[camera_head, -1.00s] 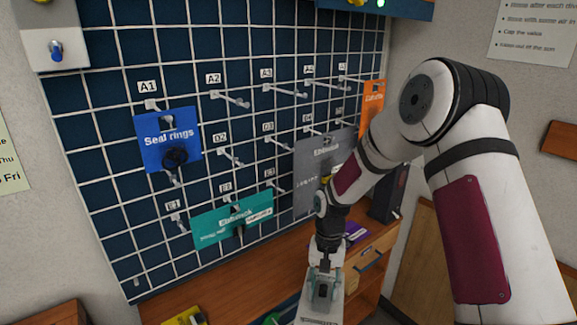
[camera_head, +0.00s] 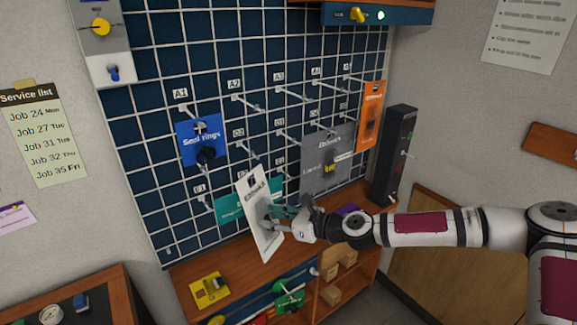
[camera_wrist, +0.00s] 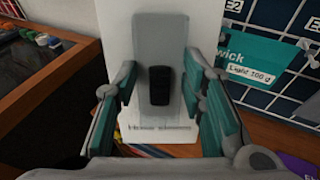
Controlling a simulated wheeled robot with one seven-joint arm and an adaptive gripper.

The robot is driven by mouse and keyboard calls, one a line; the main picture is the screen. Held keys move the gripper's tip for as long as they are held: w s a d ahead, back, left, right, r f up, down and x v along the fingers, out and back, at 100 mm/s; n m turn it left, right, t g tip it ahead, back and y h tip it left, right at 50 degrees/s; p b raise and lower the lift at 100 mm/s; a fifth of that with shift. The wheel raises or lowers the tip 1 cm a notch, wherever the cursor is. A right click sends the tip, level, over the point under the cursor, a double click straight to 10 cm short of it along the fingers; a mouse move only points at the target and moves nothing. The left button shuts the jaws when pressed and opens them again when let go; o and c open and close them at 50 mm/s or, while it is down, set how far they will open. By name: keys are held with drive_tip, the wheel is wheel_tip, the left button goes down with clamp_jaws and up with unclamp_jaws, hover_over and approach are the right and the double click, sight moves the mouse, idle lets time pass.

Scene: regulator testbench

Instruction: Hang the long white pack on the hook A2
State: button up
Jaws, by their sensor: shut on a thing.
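The long white pack (camera_head: 255,205) is upright and slightly tilted in front of the lower part of the pegboard grid. My gripper (camera_head: 273,216) is shut on it from the right. In the wrist view the white pack (camera_wrist: 116,60) stands between the fingers of my gripper (camera_wrist: 160,85), which press on a grey block with a black pad on its face. Hook A2 (camera_head: 246,102) sticks out of the board, above the pack, and looks empty. The pack is apart from the hook.
A blue "Seal rings" pack (camera_head: 199,140) hangs on A1, left of A2. A teal pack (camera_head: 228,212) hangs partly behind the white pack. A grey pack (camera_head: 318,165) and an orange pack (camera_head: 371,110) hang to the right. A wooden bench (camera_head: 245,275) lies below.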

drive_tip(key=d+r+m+t+h+p, duration=0.1)
drive_tip(key=d+r+m+t+p, duration=0.2)
drive_tip(key=r, duration=0.5)
drive_tip(key=d+r+m+t+h, duration=0.1)
drive_tip(key=r+m+t+h, duration=0.1)
drive_tip(key=r+t, duration=0.4)
drive_tip(key=w+a+g+b, duration=0.1)
drive_tip(key=w+a+b, duration=0.3)
drive_tip(key=w, duration=0.4)
drive_tip(key=shift+a+b, duration=0.3)
drive_tip(key=shift+a, duration=0.45)
drive_tip(key=shift+w+f, duration=0.1)
drive_tip(key=shift+w, duration=0.05)
drive_tip(key=o, duration=1.2)
drive_tip(key=shift+o, duration=0.2)
